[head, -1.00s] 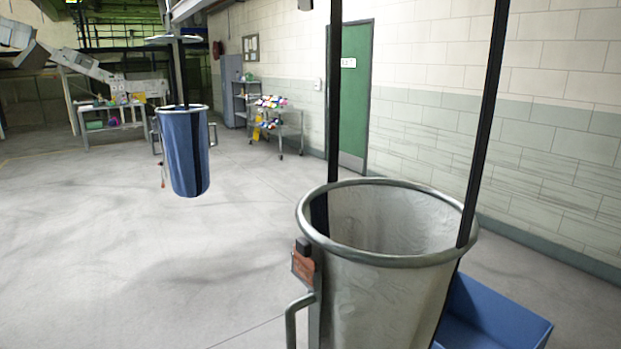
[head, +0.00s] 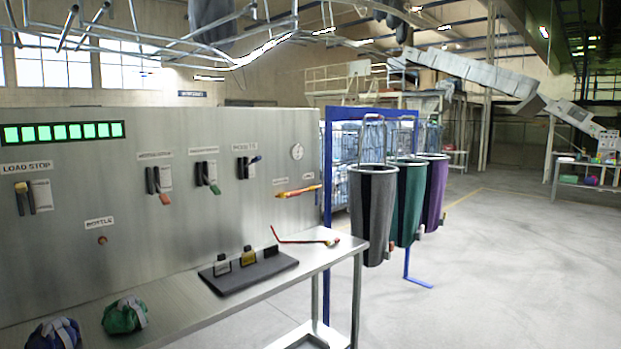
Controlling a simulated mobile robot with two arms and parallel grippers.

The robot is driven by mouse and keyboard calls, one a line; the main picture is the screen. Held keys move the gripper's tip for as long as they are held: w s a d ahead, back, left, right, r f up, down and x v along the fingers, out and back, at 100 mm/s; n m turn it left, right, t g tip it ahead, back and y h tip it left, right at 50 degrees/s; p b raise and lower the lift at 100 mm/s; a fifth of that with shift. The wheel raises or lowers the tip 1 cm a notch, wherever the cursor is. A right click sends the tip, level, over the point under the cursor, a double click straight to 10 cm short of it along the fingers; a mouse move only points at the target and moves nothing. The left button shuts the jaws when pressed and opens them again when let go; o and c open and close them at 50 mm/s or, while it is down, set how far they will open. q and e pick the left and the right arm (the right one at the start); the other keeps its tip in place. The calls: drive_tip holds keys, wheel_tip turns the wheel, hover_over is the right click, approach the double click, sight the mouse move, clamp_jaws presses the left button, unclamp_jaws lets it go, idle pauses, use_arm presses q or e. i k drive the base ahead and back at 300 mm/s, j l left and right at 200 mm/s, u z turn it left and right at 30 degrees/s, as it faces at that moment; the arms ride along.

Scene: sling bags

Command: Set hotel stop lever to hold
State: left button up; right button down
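A grey metal control panel (head: 120,240) fills the left of the head view. It has a yellow-tipped lever (head: 22,200) under a label reading LOAD STOP. Farther right are an orange-tipped lever (head: 164,198), a green-tipped lever (head: 215,189) and a blue-tipped lever (head: 255,160), each under a small label too blurred to read for sure. I cannot tell which is the hotel stop lever. The blue tip points up to the right; the orange and green tips point down. Neither of my grippers is in view.
A bench (head: 318,262) below the panel holds a dark block with several tags (head: 247,270), a red hooked rod (head: 303,241) and green (head: 124,315) and blue (head: 53,334) bundles. Grey (head: 373,215), green (head: 409,200) and purple (head: 435,195) bags hang right. Floor (head: 510,270) is open there.

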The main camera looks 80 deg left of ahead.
sight(164, 198)
drive_tip(key=u, duration=3.4)
drive_tip(key=i+j, duration=0.2)
drive_tip(key=i, duration=0.3)
drive_tip(key=i+j, duration=0.2)
drive_tip(key=i, duration=0.25)
drive_tip(key=i+j, duration=0.2)
drive_tip(key=i, duration=0.3)
